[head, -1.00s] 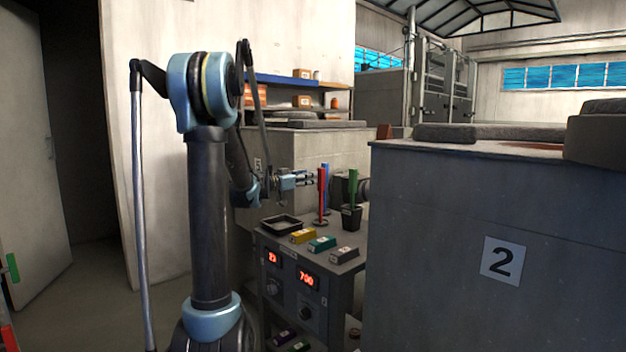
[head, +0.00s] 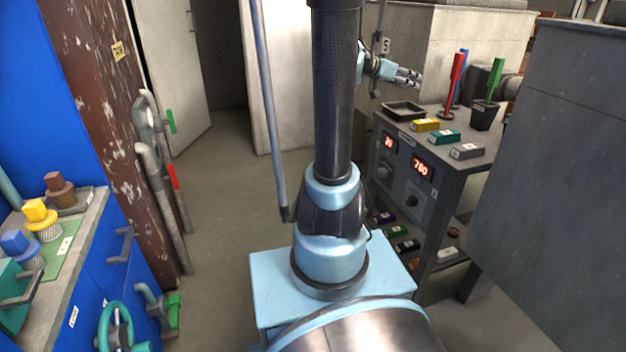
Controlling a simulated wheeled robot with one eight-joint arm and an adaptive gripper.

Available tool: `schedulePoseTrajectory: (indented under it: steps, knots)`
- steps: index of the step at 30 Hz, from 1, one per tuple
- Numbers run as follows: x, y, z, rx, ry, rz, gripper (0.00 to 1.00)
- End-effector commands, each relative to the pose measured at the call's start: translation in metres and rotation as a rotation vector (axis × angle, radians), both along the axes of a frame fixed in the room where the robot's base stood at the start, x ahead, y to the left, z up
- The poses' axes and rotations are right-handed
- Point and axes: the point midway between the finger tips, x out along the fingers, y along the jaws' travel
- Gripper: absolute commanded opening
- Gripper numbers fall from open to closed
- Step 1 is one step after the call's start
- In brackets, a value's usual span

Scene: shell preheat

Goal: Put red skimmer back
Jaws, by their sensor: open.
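The red skimmer (head: 456,72) stands upright on the top of the grey control table (head: 470,178), its red handle up and its small foot on the surface. A blue-handled tool (head: 462,62) stands just behind it, partly hidden. A green-handled tool (head: 495,76) stands in a black pot (head: 484,116) to the right. My gripper (head: 415,77) is open and empty, left of the red handle, with a visible gap between them. It points right, above the table's back left part.
A shallow black tray (head: 403,109) and yellow (head: 425,125), teal (head: 444,136) and grey (head: 467,151) blocks lie on the table. A large grey block (head: 560,170) stands close on the right. A blue cabinet (head: 100,265) is at left.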

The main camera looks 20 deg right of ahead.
Motion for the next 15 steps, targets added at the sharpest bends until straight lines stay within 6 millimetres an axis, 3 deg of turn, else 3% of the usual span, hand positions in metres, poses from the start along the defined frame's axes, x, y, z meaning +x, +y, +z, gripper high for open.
schedulePoseTrajectory:
  steps: [1, 15]
  knots:
    - [-0.008, 0.019, -0.009, 0.043, 0.032, 0.028, 0.43]
    - [-0.086, 0.19, -0.107, 0.45, 0.389, 0.411, 0.43]
